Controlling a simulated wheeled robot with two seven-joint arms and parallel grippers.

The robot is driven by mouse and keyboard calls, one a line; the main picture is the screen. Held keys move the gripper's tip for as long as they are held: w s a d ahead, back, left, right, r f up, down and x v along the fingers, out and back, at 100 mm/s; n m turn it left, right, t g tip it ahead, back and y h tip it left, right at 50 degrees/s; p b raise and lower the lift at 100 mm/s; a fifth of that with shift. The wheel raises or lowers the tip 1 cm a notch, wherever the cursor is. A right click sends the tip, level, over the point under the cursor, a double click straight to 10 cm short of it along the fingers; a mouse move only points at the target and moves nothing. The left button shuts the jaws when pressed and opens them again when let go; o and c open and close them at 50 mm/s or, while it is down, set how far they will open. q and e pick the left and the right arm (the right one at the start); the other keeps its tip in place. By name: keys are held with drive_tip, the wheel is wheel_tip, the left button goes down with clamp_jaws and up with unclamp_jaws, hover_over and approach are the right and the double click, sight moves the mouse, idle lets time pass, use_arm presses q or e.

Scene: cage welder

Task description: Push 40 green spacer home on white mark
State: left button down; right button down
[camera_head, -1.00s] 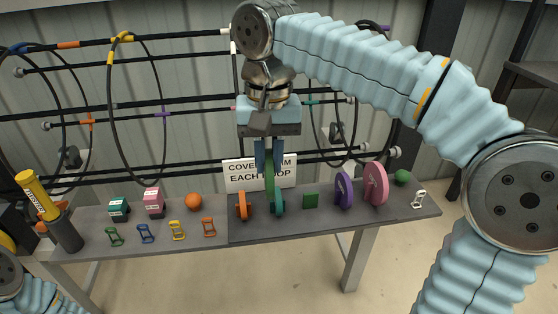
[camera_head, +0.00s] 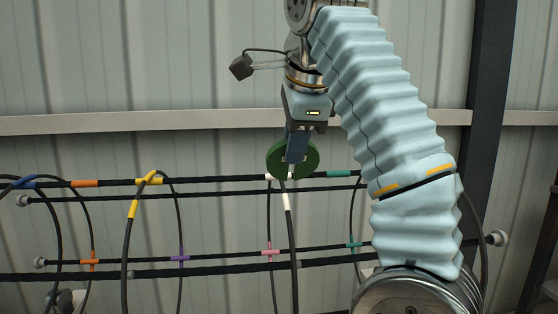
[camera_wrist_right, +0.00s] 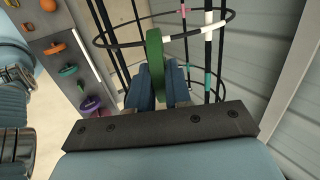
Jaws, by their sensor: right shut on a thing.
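The green spacer (camera_head: 306,168) is a thick round disc. My right gripper (camera_head: 296,158) is shut on it, pointing down, at the height of the upper cage bar. In the right wrist view the spacer (camera_wrist_right: 155,62) stands edge-on between the fingers (camera_wrist_right: 157,90). A white mark (camera_head: 287,201) on a hoop is just below the disc in the head view. Another white mark (camera_head: 271,177) lies at the bar beside the disc's lower left edge. Whether the disc touches the wire I cannot tell. My left gripper is out of view.
The cage's black bars (camera_head: 222,181) and hoops cross the lower left, with orange, yellow, purple, pink and teal marks. A corrugated wall (camera_head: 90,70) stands behind. In the wrist view the table (camera_wrist_right: 62,28) with coloured parts lies at left.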

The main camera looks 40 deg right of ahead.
idle(0.3)
drive_tip(key=b+x, duration=0.4)
drive_tip(key=x, duration=0.2)
drive_tip(key=shift+d+f, duration=0.15)
drive_tip(key=shift+f, duration=0.1)
drive_tip(key=shift+f, duration=0.1)
idle(0.8)
drive_tip(key=shift+w+d+f, duration=0.15)
drive_tip(key=shift+w+f, duration=0.1)
drive_tip(key=shift+f, duration=0.15)
drive_tip(key=shift+f, duration=0.1)
idle(0.5)
drive_tip(key=shift+w+d+f, duration=0.15)
drive_tip(key=shift+w+f, duration=0.1)
drive_tip(key=shift+f, duration=0.15)
drive_tip(key=shift+w+f, duration=0.15)
drive_tip(key=shift+f, duration=0.1)
idle(0.5)
